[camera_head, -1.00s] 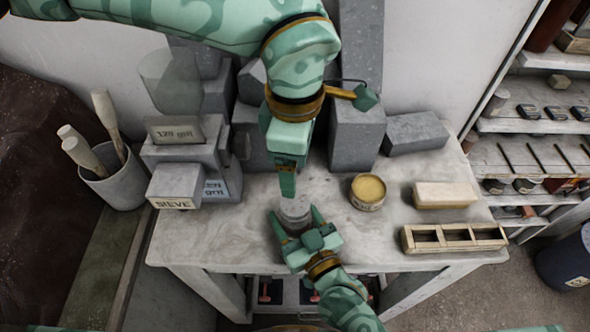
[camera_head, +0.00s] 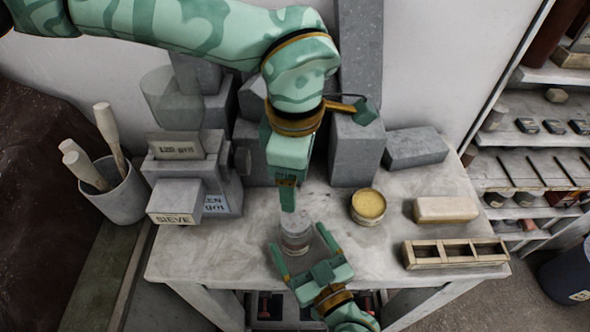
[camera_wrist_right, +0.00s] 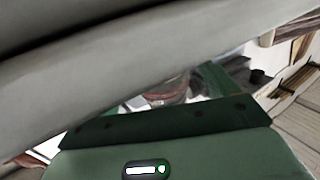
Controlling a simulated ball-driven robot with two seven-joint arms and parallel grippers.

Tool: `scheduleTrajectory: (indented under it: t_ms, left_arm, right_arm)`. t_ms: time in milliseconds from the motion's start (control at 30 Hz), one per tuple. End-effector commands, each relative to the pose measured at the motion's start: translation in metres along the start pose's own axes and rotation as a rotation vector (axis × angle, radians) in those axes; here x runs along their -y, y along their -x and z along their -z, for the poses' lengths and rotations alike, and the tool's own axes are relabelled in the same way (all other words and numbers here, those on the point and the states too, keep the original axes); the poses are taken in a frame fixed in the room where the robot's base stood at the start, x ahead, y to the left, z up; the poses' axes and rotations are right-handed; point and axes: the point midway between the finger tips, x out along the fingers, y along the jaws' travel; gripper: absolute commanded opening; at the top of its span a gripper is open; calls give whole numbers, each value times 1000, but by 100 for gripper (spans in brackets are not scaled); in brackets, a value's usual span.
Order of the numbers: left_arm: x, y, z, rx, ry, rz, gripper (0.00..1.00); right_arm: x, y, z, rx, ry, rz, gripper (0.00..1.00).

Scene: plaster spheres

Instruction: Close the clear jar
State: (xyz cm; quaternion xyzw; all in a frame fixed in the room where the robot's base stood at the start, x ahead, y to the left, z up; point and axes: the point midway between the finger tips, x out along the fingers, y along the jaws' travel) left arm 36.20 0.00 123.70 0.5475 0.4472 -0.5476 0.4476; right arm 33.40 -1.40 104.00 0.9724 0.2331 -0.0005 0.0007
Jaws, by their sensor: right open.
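The clear jar (camera_head: 296,238) stands upright near the middle front of the table. It looks greyish and see-through, and whether a lid sits on its top is not clear. My left gripper (camera_head: 288,208) points straight down at the jar's top, seen edge-on, so its jaw opening and any contact are unclear. My right gripper (camera_head: 298,241) is open and empty, its fingers pointing at the jar from the front, their tips apart on either side. In the right wrist view the jar (camera_wrist_right: 166,92) shows partly, with a reddish band, behind my gripper parts.
A tin of yellow stuff (camera_head: 368,206), a pale block (camera_head: 446,210) and a divided wooden tray (camera_head: 455,253) lie on the right. Grey blocks (camera_head: 357,150) stand behind. A sieve box (camera_head: 176,202) and a tool pot (camera_head: 118,198) stand left. The table's front edge is close.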

Motion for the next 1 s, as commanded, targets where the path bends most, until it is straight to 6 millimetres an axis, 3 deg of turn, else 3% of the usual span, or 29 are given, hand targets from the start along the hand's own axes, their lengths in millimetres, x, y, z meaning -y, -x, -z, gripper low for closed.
scheduleTrajectory:
  t_ms: [300,500,700,1000]
  left_arm:
    - [0,-2,0,0,0,0,76]
    - [0,-4,0,0,0,1,76]
    - [0,-4,0,0,0,1,76]
    - [0,-4,0,0,0,1,76]
  right_arm:
    - [0,79,-1,4,0,3,86]
    - [0,113,-1,2,0,1,86]
    - [0,127,0,0,0,0,86]
    - [0,128,0,0,0,0,86]
